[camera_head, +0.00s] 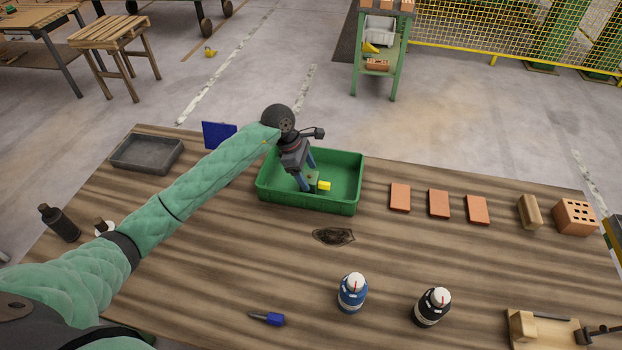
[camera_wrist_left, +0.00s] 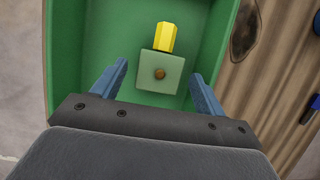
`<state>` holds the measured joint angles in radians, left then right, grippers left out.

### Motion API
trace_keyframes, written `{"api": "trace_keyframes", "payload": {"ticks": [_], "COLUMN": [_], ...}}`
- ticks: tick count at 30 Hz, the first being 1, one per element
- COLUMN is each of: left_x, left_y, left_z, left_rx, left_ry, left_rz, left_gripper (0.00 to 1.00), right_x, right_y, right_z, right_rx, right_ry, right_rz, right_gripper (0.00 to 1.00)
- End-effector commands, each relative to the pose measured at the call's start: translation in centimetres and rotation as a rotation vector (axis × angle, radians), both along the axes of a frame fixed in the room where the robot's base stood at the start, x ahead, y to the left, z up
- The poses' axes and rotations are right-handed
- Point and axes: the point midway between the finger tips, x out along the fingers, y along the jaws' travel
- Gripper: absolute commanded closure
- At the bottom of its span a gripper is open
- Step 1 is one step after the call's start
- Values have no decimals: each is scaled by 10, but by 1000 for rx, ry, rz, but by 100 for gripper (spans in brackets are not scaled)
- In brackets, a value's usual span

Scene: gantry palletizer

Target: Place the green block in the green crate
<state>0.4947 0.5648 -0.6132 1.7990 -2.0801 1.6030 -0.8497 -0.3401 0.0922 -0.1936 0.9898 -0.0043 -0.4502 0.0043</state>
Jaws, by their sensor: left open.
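The green crate (camera_head: 340,207) stands on the wooden table, just behind its middle. The green block (camera_wrist_left: 160,72) is inside the crate, pale green with a brown dot on its upper face; it also shows in the head view (camera_head: 313,179), partly behind a finger. My left gripper (camera_head: 306,174) reaches down into the crate from above. It is open, and in the wrist view its blue fingers (camera_wrist_left: 153,84) stand to either side of the block with gaps between. Whether the block rests flat on the crate floor is hard to tell. My right gripper is not in view.
A yellow piece (camera_head: 324,186) lies beside the block in the crate. Several orange bricks (camera_head: 400,197) lie to the right. A grey tray (camera_head: 147,153) and a blue panel (camera_head: 218,135) are at left.

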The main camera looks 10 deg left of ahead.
Motion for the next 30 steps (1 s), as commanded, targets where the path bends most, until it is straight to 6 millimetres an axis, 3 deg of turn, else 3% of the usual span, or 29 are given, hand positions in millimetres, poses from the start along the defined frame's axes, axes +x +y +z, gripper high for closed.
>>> {"api": "trace_keyframes", "payload": {"ticks": [6, 12, 30], "left_x": [1, 1, 0], "left_y": [17, 27, 31], "left_z": [40, 64, 74], "left_rx": [2, 1, 1], "left_ry": [-2, -2, 0], "left_rz": [0, 0, 0], "left_gripper": [27, 27, 27], "right_x": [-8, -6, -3], "right_y": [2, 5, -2], "right_z": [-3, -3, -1], "right_rx": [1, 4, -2], "right_ry": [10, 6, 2], "right_rz": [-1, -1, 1], "right_gripper": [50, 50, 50]}}
